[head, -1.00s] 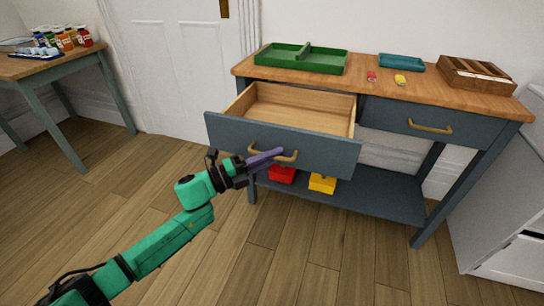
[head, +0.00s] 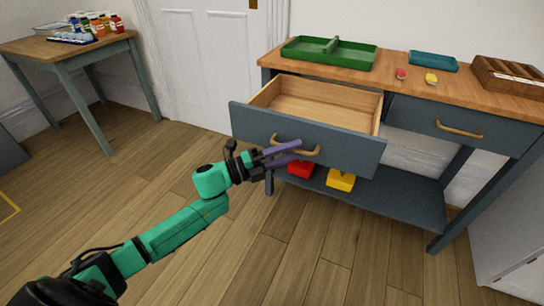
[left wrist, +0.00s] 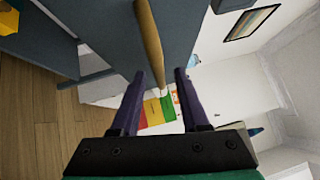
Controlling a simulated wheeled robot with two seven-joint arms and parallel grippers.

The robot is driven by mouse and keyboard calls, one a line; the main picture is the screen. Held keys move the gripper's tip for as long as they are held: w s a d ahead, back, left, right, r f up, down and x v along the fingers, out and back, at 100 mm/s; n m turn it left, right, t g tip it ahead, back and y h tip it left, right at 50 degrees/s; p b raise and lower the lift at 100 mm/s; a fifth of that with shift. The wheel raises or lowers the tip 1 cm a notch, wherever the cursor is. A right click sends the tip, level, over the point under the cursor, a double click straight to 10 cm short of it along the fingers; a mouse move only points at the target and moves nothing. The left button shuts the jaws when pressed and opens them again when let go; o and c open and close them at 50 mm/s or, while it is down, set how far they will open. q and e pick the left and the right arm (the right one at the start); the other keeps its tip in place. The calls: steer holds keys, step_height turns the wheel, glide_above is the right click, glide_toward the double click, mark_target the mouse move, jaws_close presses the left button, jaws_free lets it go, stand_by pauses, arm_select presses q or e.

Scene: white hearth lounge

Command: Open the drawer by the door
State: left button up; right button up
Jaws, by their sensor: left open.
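The left drawer (head: 300,139) of the blue-grey console table, the one nearer the white door (head: 214,70), is pulled well out. Its wooden inside (head: 318,105) looks empty. Its brass handle (head: 313,152) is on the front. My left gripper (head: 299,151) is open at this handle, its purple fingers parted. In the left wrist view the handle (left wrist: 149,40) runs down to between the open fingertips (left wrist: 159,73), with no clear grip on it. My right gripper is not in view.
The right drawer (head: 455,128) is shut. On the top are a green tray (head: 325,57), a teal tray (head: 433,62), small red and yellow items and a wooden box (head: 508,76). Red and yellow blocks sit on the low shelf (head: 395,205). A side table (head: 95,52) stands left; floor between is clear.

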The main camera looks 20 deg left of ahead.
arm_select(q)
steer(key=p+v, duration=0.1)
steer(key=v, duration=1.2)
steer(key=shift+s+a, duration=0.25)
steer(key=shift+a, duration=0.1)
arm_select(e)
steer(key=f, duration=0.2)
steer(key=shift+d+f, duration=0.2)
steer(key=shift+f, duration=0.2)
arm_select(q)
steer(key=shift+f, duration=0.15)
